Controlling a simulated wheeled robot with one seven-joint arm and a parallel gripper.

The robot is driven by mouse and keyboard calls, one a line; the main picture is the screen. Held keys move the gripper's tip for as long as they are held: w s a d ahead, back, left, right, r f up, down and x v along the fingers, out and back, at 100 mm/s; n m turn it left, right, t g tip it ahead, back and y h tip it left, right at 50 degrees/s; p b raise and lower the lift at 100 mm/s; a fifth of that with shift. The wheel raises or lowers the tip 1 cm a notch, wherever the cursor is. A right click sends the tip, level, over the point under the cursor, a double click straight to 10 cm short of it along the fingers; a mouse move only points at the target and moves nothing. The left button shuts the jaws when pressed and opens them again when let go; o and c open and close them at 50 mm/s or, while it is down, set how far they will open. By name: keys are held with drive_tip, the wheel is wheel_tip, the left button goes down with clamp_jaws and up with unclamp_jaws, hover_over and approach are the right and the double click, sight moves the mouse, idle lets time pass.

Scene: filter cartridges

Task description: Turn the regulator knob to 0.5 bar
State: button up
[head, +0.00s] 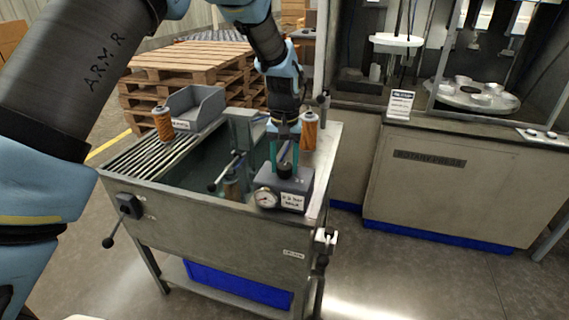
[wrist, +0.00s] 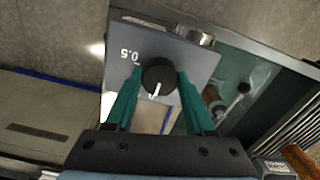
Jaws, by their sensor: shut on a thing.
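The regulator is a grey block (head: 298,186) on the near right corner of the test bench, with a round dial gauge (head: 265,198) and a white label (head: 292,202) on its front. Its black knob (head: 285,172) is on top; in the wrist view the knob (wrist: 158,70) has a white pointer line at its lower edge. A printed 0.5 mark (wrist: 130,55) lies to the upper left of the knob, away from the pointer. My gripper (head: 284,162) comes down from above, its teal fingers (wrist: 160,80) shut on the knob from both sides. The gauge reading is too small to tell.
An orange filter cartridge (head: 309,131) stands just behind the regulator, another (head: 163,124) at the bench's far left beside a grey bin (head: 196,108). A lever with a black ball (head: 212,187) rises over the open basin. A machine cabinet (head: 440,185) stands right.

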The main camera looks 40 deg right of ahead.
clamp_jaws()
drive_tip(key=shift+m, duration=0.3)
drive_tip(key=m+b, duration=0.1)
drive_tip(key=m, duration=1.1)
drive_tip(key=m+p, duration=0.1)
drive_tip(key=m, duration=0.4)
drive_tip(key=shift+m, duration=0.3)
idle(0.3)
